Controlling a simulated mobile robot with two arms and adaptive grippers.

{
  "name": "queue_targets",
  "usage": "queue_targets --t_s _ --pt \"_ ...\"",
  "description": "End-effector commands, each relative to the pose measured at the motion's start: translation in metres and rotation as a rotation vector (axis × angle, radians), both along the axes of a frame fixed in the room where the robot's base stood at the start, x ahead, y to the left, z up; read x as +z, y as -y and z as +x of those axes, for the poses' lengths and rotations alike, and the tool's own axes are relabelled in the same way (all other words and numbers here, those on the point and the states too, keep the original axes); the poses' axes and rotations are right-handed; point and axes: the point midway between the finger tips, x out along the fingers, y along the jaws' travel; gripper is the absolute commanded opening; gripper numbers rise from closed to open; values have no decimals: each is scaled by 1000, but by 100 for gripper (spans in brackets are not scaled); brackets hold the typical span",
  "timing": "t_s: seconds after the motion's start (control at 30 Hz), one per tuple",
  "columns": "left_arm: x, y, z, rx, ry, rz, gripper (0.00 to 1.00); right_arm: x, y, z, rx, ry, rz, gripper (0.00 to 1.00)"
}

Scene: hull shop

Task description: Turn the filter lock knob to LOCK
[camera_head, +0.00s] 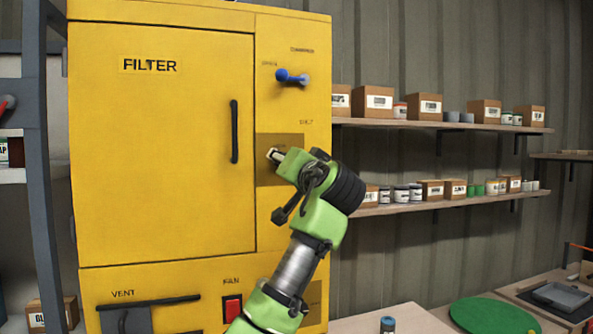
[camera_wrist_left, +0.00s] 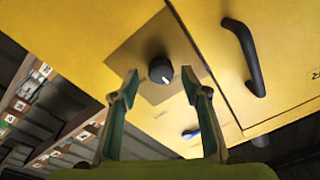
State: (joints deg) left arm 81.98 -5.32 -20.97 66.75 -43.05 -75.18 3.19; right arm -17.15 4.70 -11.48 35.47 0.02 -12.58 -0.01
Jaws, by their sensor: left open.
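The yellow filter cabinet (camera_head: 165,200) carries a darker square plate (camera_head: 291,142) right of its door. On this plate, in the left wrist view (camera_wrist_left: 133,50), is a round black lock knob (camera_wrist_left: 160,69) with a white pointer mark near its lower edge. In the head view my gripper hides the knob. My left gripper (camera_head: 274,155) is at the plate. In its wrist view the open fingers (camera_wrist_left: 160,78) stand on either side of the knob, with gaps visible and no clear contact. The lettering above the plate is too small to read. My right gripper is not in view.
A blue handle (camera_head: 291,77) juts out above the plate. The black door handle (camera_head: 235,131) is close on the left. A red fan switch (camera_head: 233,308) and a vent lever (camera_head: 150,301) are below. Shelves (camera_head: 440,125) with boxes and cans are at right.

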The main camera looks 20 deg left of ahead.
Motion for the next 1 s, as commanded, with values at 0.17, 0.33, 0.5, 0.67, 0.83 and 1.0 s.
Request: queue_targets --t_s 0.17,0.33,0.5,0.67,0.83,1.0 --pt "-4 22 -30 -5 2 -3 42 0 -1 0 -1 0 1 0" --pt "-7 41 -57 -5 0 -3 42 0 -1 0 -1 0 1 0" --pt "-9 52 -74 -2 -2 -3 42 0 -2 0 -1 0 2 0" --pt "-9 55 -80 -2 -3 -2 42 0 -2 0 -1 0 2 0" --pt "-9 55 -80 -1 -3 -2 42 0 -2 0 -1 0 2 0" --pt "-20 54 -76 -7 -18 -9 42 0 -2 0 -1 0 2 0"
